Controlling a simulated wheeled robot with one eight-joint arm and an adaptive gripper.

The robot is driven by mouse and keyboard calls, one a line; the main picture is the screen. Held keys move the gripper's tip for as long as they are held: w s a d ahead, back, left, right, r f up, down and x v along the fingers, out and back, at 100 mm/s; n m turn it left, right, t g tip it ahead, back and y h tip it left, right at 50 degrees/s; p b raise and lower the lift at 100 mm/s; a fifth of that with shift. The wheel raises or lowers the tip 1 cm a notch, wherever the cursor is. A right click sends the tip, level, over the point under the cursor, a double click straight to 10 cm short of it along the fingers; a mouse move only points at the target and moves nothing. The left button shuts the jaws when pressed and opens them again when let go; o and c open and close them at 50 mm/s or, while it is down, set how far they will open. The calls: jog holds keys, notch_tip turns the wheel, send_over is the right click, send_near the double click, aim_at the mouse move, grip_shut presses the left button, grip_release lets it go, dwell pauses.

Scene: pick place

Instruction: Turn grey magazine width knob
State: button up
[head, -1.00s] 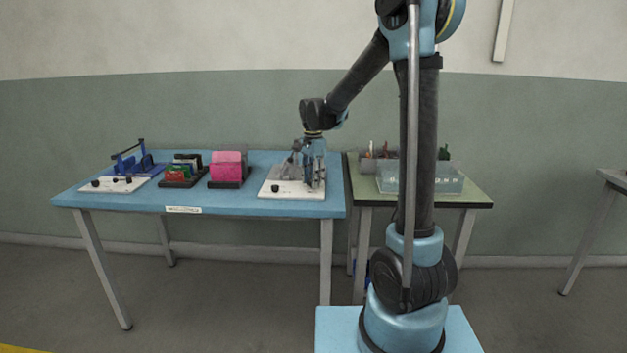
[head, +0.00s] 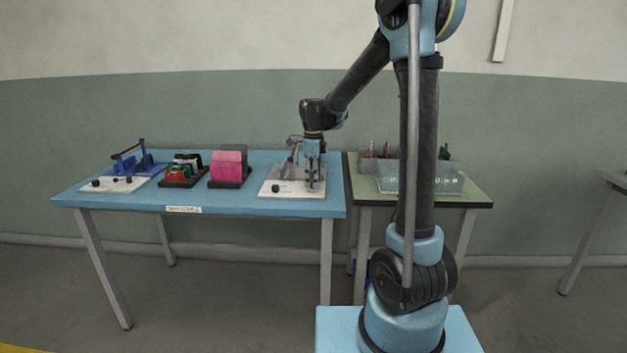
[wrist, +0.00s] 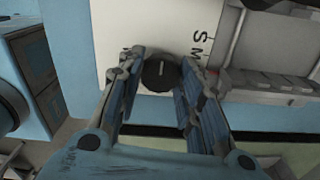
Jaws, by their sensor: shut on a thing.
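The grey magazine (head: 288,168) stands on a white base plate (head: 266,190) at the right end of the blue table. In the wrist view, a round black width knob (wrist: 159,76) with a short light pointer mark sits on the white plate, beside the printed letters S and M. My gripper (wrist: 162,68) points down at it, with one finger on each side, shut on the knob. In the head view my gripper (head: 313,185) is at the plate's right part and hides this knob. A second black knob (head: 276,188) shows on the plate's left front.
A pink stack in a black holder (head: 228,168), a rack of coloured items (head: 184,170) and a blue device on a white plate (head: 112,184) stand to the left. A green table (head: 482,196) with a clear bin (head: 448,182) stands on the right.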

jog(key=shift+w+m, duration=0.1)
jog(key=shift+m, duration=0.4)
jog(key=o, duration=1.1)
jog(key=shift+c, duration=0.2)
notch_tip(320, 180, up, 12)
jog(key=shift+d, duration=0.1)
